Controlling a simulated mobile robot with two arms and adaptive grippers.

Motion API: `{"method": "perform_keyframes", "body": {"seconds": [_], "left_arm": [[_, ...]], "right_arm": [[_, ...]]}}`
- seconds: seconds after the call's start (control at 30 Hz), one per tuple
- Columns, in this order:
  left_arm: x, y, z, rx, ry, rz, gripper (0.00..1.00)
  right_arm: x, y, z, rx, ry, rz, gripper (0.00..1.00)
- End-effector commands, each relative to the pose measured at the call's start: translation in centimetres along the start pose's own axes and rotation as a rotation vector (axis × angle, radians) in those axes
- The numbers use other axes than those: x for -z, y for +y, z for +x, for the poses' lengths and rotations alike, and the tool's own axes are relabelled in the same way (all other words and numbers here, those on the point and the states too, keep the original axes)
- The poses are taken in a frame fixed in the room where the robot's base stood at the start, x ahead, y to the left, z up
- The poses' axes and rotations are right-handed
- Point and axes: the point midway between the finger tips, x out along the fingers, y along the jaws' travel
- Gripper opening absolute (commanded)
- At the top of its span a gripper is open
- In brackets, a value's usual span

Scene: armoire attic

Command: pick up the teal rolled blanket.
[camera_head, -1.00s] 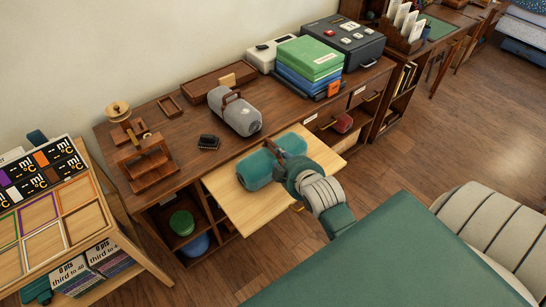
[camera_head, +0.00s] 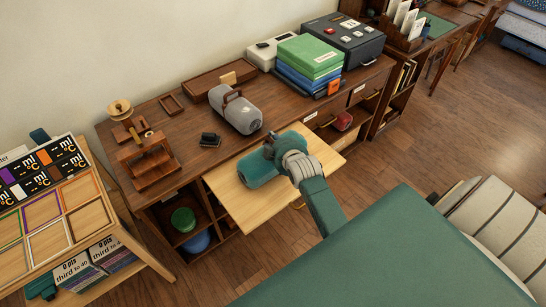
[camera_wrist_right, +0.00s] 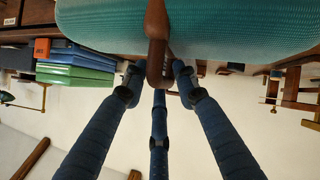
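The teal rolled blanket (camera_head: 258,171) lies on the pale pull-out board of the desk, with a brown carry handle on top. In the right wrist view the blanket (camera_wrist_right: 235,25) fills the top, and its brown handle (camera_wrist_right: 157,45) reaches down between my fingertips. My right gripper (camera_head: 274,148) is at the blanket's upper right side and hides most of the handle in the head view. In the wrist view the fingers of this gripper (camera_wrist_right: 158,78) stand apart around the handle's end; firm contact cannot be made out. My left gripper is not in view.
A grey roll with a brown handle (camera_head: 237,110) stands on the desk just behind the pale board (camera_head: 235,204). A small black item (camera_head: 210,139), a wooden rack (camera_head: 148,163) and stacked green and blue boxes (camera_head: 309,58) are also on the desk. A sorting shelf (camera_head: 62,237) stands at left.

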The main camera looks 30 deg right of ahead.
Motion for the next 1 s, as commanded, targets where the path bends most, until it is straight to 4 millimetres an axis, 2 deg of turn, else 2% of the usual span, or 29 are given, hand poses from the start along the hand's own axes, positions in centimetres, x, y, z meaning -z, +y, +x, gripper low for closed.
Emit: {"method": "perform_keyframes", "body": {"seconds": [0.23, 0.4, 1.0], "left_arm": [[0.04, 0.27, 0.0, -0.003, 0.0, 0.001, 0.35], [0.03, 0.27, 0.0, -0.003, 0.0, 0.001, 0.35], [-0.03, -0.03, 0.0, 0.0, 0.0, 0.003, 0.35]], "right_arm": [[-0.04, 0.0, 0.18, 0.0, 0.0, 0.0, 0.29], [-0.04, 0.0, 0.17, 0.0, 0.0, 0.0, 0.0], [0.81, 0.65, -0.27, -0.004, 0.005, 0.001, 0.0]]}}
